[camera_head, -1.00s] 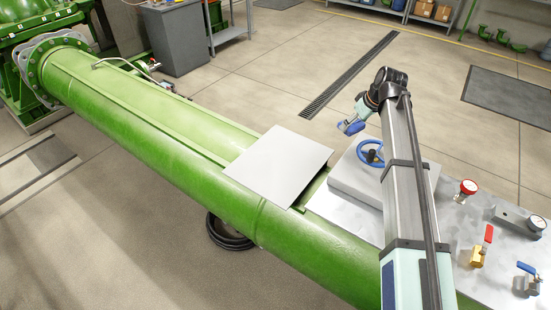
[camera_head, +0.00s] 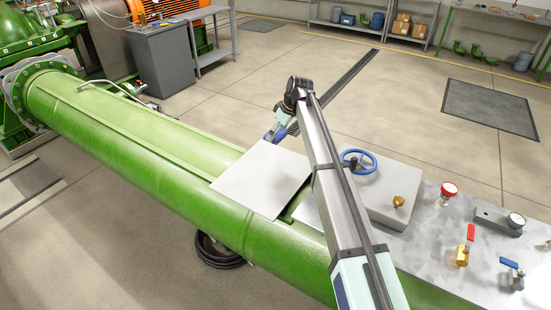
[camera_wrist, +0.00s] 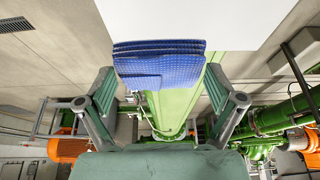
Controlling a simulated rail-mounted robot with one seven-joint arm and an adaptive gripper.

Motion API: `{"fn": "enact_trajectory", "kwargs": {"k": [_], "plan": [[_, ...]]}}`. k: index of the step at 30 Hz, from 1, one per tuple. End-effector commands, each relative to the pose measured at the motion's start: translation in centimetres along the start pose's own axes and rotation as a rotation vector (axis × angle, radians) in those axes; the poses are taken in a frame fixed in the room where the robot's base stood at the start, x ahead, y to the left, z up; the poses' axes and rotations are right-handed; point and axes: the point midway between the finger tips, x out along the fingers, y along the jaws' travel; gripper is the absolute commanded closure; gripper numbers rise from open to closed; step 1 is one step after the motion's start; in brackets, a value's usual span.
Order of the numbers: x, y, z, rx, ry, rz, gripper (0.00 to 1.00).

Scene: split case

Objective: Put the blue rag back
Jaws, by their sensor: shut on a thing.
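The blue rag (camera_wrist: 160,65) is folded in layers and sits between the fingers of my gripper (camera_wrist: 160,76) in the wrist view. My gripper is shut on it and holds it in the air. In the head view a small blue patch (camera_head: 271,134) shows at the arm's end, just behind the far edge of the pale flat plate (camera_head: 258,178) on the green pipe; the fingers are not clear there. The plate also fills the top of the wrist view (camera_wrist: 200,18), close to the rag.
The large green pipe (camera_head: 135,140) runs to the upper left. A grey cabinet (camera_head: 160,60) stands behind the pipe.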

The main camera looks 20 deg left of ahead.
Motion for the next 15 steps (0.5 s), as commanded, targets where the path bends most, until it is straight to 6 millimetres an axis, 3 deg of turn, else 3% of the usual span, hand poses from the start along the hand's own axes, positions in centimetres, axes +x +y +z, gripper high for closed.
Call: {"fn": "enact_trajectory", "kwargs": {"k": [9,15], "plan": [[6.5,0.0,2.8,0.001,-0.001,-0.001,0.4],[8.4,0.0,3.5,0.0,0.0,0.0,0.4]]}}
